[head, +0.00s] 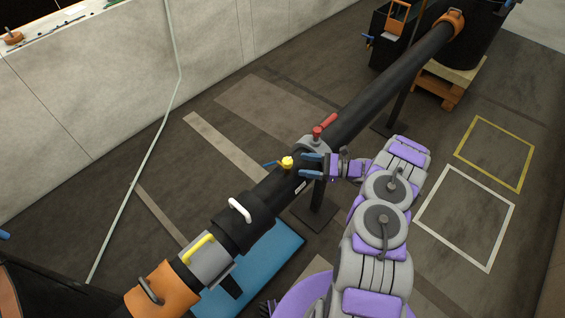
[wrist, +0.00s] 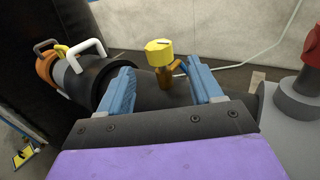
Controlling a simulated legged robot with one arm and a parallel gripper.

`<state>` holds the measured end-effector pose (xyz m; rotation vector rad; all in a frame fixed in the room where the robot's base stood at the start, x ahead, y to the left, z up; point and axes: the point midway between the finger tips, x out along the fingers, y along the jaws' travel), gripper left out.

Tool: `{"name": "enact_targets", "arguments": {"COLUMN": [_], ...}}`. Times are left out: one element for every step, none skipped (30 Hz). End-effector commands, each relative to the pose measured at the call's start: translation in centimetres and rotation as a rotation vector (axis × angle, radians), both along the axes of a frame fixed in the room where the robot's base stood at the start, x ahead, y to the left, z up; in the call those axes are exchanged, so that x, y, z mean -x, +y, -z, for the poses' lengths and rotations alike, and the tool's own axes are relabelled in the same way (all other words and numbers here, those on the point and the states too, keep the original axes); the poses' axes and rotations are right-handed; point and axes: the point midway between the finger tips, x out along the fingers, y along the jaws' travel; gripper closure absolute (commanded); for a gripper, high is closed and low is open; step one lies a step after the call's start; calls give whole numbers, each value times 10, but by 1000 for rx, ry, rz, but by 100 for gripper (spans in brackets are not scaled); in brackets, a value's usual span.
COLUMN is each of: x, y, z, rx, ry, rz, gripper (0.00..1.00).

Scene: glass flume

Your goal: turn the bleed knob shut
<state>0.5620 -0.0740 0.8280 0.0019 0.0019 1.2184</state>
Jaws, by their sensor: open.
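The bleed knob (head: 287,162) is a small yellow cap on top of the black pipe (head: 385,88). In the wrist view the yellow knob (wrist: 159,50) stands on a short brass stem, with a dark mark on its top. My gripper (head: 303,166) is beside the pipe, its blue fingers pointing left toward the knob. In the wrist view my gripper (wrist: 161,85) is open and empty, with the knob seen between and just beyond its fingertips. I see no contact with the knob.
A red-handled valve (head: 318,132) stands on the pipe close by. A white handle (head: 240,210), a yellow handle (head: 198,248) and an orange collar (head: 163,290) lie along its lower left. A blue mat (head: 270,255) is below.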

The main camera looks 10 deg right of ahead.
Motion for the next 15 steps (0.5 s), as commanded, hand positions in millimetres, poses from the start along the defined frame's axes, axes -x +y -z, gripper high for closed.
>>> {"name": "enact_targets", "arguments": {"x": [-3,-6,-8,-10,-12,-15,-17,-18,-21,-22,-24,-26,-27,-28,-29], "y": [10,15,22,28,34,41,46,51,57,61,65,70,73,76,79], "z": [0,0,-1,-1,0,0,0,0,1,1,1,0,0,0,0], "rx": [-2,-2,-3,-3,-3,-2,-2,-1,-1,0,-1,-1,-1,-2,-2], "ry": [-1,-3,-3,-2,-1,0,-1,0,0,-1,-1,-3,-3,-2,-2], "rz": [-3,-3,-2,-2,-3,-3,-3,-2,-1,-2,-2,-2,-2,-2,-1], "gripper": [35,35,35,35,35,35,35,35,35,35,35,35,35,35,35]}}
